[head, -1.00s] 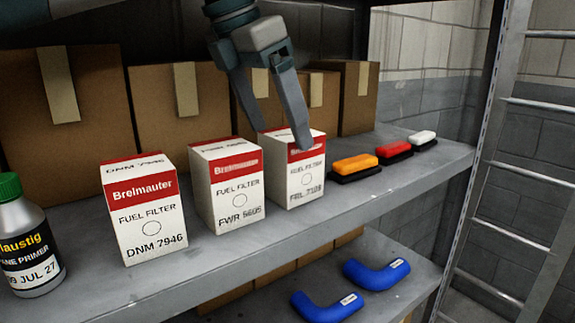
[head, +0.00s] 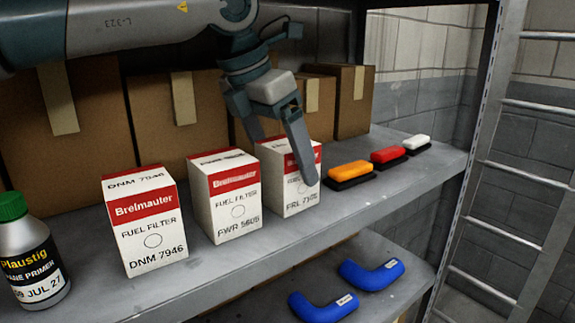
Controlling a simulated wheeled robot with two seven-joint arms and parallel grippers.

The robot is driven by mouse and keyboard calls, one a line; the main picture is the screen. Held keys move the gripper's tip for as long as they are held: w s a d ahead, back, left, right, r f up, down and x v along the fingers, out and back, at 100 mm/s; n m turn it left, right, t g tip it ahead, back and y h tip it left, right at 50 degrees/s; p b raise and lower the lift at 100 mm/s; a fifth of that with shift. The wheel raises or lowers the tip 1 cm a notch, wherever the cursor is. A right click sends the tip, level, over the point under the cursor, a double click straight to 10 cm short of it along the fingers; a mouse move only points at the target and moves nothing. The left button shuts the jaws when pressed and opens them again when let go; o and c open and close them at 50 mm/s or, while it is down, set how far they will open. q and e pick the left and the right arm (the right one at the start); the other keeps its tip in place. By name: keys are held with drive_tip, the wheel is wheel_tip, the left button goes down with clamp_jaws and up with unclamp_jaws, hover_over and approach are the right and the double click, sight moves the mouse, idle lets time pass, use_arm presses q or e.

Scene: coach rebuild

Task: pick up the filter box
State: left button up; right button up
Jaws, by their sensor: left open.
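Three white and red Breimauter fuel filter boxes stand upright on the upper shelf: DNM 7946 (head: 150,240) on the left, FWR 5605 (head: 237,215) in the middle, and one reading FRL, digits partly unclear (head: 283,199), on the right. My left gripper (head: 282,160) is open and low over the right box. One finger hangs in front of that box's front right side and covers part of its label; the other reaches down at its back left, its tip hidden behind the boxes. I cannot tell whether either finger touches the box. My right gripper is not in view.
Brown cartons (head: 165,120) line the back of the shelf (head: 235,265). A primer bottle (head: 32,255) stands at far left. Orange (head: 349,172), red (head: 388,156) and white (head: 417,143) topped lamps lie to the right. Blue hoses (head: 372,275) lie below; a ladder (head: 520,170) stands right.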

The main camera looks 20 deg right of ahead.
use_arm(q)
drive_tip(key=shift+p+x, duration=0.4)
drive_tip(key=shift+x, duration=0.8)
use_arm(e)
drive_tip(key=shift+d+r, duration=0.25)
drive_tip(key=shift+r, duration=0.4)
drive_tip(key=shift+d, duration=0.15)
use_arm(q)
drive_tip(key=shift+c, duration=0.6)
drive_tip(key=c, duration=1.4)
drive_tip(key=shift+o, duration=0.2)
drive_tip(key=shift+r, duration=0.1)
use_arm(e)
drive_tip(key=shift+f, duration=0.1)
